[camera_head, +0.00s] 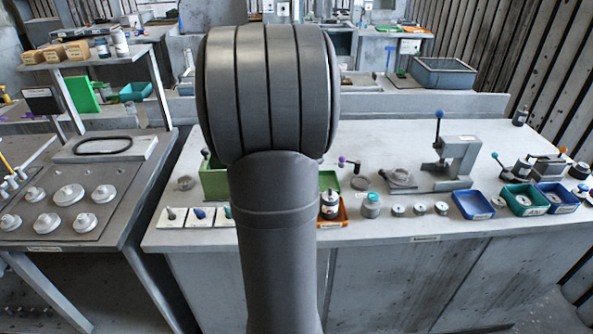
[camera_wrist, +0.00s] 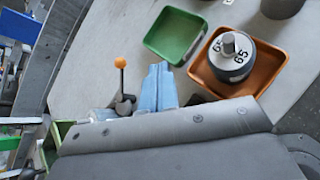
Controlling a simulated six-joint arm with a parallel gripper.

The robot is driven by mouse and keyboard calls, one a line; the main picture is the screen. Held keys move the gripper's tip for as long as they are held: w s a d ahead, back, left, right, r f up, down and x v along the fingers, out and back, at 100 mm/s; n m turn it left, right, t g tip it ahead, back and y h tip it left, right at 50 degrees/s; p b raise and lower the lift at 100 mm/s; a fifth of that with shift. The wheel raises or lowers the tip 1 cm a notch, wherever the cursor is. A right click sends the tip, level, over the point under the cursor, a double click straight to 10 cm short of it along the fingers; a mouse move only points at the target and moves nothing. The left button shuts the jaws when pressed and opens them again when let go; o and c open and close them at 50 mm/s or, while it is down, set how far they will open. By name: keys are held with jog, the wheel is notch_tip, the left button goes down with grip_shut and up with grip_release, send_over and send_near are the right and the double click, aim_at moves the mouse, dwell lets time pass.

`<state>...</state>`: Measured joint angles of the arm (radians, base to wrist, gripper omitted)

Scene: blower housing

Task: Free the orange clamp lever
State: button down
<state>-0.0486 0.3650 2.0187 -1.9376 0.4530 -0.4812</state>
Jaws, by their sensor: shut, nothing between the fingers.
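The orange clamp lever shows in the wrist view as an orange ball (camera_wrist: 120,62) on a thin dark stem, standing up from a dark clamp base (camera_wrist: 124,106). The lower part of the clamp is hidden behind my gripper's body, and I cannot tell what it presses on. My gripper (camera_wrist: 158,67) shows its pale blue fingers close together and empty, just right of the lever in the picture. A gap shows between ball and fingers. In the head view my own arm hides the gripper and the orange lever.
A green tray (camera_wrist: 152,42) and an orange tray (camera_wrist: 282,66) holding a grey weight (camera_wrist: 232,55) lie beyond the fingers. In the head view, a blue-knobbed press (camera_head: 460,150), a blue tray (camera_head: 472,205) and small parts stand on the bench right of my arm.

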jog(key=w+d+m+g+y, duration=0.1)
jog(key=d+m+g+y, duration=0.3)
jog(key=m, duration=1.2)
jog(key=w+f+m+y, duration=0.1)
jog(key=w+f+m, duration=0.1)
jog(key=m, duration=0.3)
jog(key=w+a+f+m+t, duration=0.1)
jog(key=w+f+m, duration=0.1)
jog(key=m, duration=0.4)
jog(key=w+a+f+m+y, duration=0.1)
jog(key=w+f+m, duration=0.1)
jog(key=w+m, duration=0.2)
jog(key=shift+m+t+y, duration=0.3)
jog(key=shift+m, duration=0.5)
jog(key=shift+w+a+r, duration=0.2)
jog(key=shift+w+a, duration=0.15)
jog(key=shift+a, duration=0.15)
jog(key=shift+w+a+r, duration=0.2)
jog(key=shift+w+a, duration=0.1)
jog(key=shift+a, duration=0.15)
jog(key=shift+w+a+r, duration=0.15)
jog(key=shift+w+a, duration=0.35)
jog(key=shift+a, duration=0.05)
